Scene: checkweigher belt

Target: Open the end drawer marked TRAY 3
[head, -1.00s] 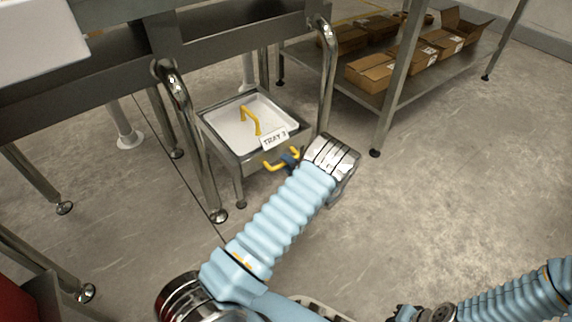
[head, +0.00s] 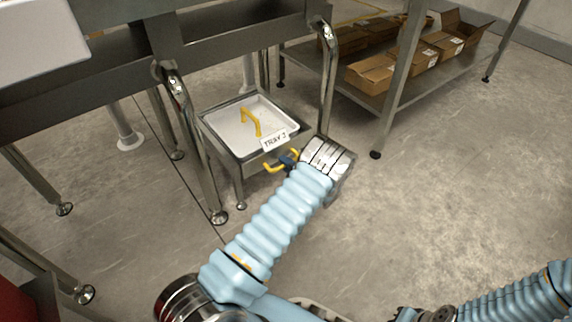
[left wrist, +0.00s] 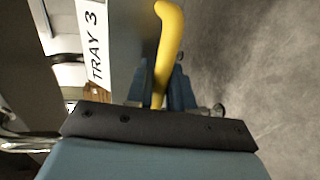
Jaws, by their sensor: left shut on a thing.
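The end drawer (head: 222,143) is a grey metal tray with a white inside, under the belt frame's end. A white label (head: 275,141) reading TRAY 3 sits on its front edge; the label (left wrist: 95,40) also shows in the left wrist view. A yellow bar handle (head: 272,167) is on the drawer front. My left gripper (head: 289,159) is at this handle, its blue fingers shut on the bar. In the left wrist view the yellow handle (left wrist: 167,45) runs down between the fingers (left wrist: 160,92). My right gripper's fingers are out of view.
Steel legs (head: 327,85) flank the drawer. A shelf with several cardboard boxes (head: 370,72) is at the back right. The floor right of the drawer is clear.

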